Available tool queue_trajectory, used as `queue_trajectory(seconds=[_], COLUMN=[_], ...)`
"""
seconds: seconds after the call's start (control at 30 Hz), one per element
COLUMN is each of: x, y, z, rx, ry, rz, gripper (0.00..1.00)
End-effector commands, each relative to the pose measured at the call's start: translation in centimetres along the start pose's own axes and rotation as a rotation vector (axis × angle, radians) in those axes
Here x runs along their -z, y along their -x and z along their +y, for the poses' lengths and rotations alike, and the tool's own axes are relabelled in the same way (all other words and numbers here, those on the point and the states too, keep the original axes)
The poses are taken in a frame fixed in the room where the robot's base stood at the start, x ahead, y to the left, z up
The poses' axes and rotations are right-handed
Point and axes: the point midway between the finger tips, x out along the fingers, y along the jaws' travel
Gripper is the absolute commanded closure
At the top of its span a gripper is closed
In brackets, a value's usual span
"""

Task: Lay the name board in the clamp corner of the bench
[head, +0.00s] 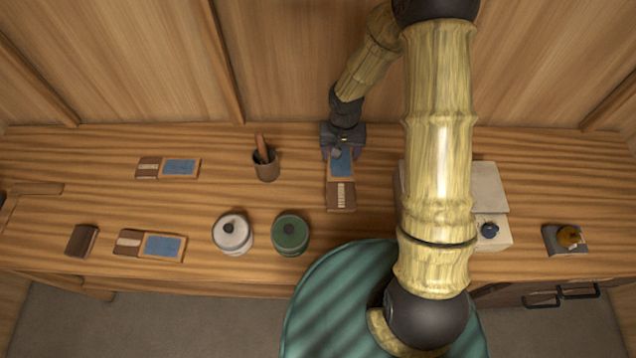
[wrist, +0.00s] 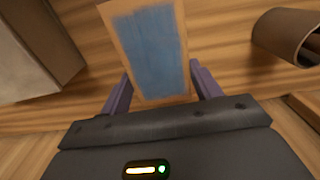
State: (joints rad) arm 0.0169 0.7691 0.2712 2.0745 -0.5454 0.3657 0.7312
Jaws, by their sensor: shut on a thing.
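My gripper (head: 341,150) is at the back middle of the wooden bench (head: 380,145), pointing down. It is shut on a name board (head: 341,197), a flat board with a blue panel at the gripped end and a brown end with a pale strip towards the front. The wrist view shows the blue panel of this board (wrist: 148,50) between the purple fingers of my gripper (wrist: 160,88); its brown end is out of that view. I cannot tell whether the board touches the bench. At the bench's far left, wooden strips (head: 35,188) meet in a corner, partly cut off by the picture edge.
Two similar boards lie at left, one behind (head: 180,167) and one in front (head: 163,246). A brown cup (head: 266,170) stands left of my gripper. A white pot (head: 232,234) and a green pot (head: 290,234) stand in front. A pale box (head: 490,185) is at right, partly hidden by my arm.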

Motion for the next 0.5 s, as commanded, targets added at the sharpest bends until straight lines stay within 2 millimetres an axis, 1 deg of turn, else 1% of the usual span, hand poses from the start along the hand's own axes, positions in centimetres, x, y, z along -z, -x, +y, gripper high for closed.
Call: queue_trajectory(seconds=[0.2, 0.3, 0.4, 0.5], x=[-0.1, 0.0, 0.0, 0.1], y=[-3.5, -4.7, -5.2, -5.2], z=[0.2, 0.2, 0.2, 0.2], rx=[-0.002, -0.002, 0.000, 0.000], ry=[-0.002, -0.002, -0.003, -0.003], rz=[-0.006, -0.003, -0.001, 0.000], gripper=[0.67, 0.67, 0.67, 0.67])
